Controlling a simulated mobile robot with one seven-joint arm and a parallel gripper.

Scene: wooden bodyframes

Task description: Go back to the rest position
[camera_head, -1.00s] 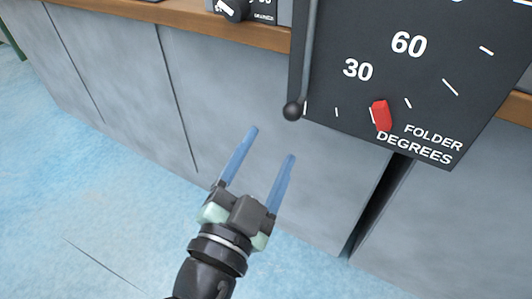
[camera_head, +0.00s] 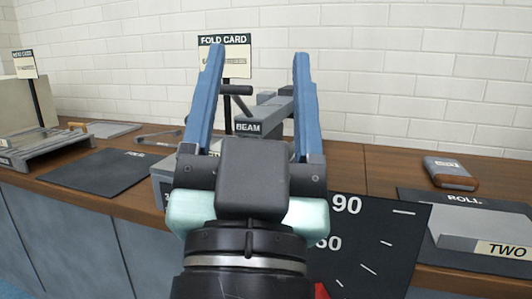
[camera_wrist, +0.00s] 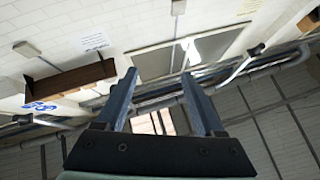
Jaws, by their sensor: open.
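My gripper (camera_head: 254,100) points upward in the middle of the head view, its two blue fingers spread apart with nothing between them. In the wrist view the open fingers (camera_wrist: 160,98) point toward the ceiling and upper walls, with nothing held. The gripper hides part of the folder machine with the grey beam (camera_head: 275,112) behind it. The black degree dial (camera_head: 375,250) shows at lower right of the gripper, and a bit of red shows at its lower left edge.
A wooden-topped counter (camera_head: 345,175) runs along a white brick wall. A fold card sign (camera_head: 224,55) stands behind my gripper. A black mat (camera_head: 100,170) and a metal tray device (camera_head: 45,150) are at left. A roll plate (camera_head: 470,225) and a grey block (camera_head: 450,172) are at right.

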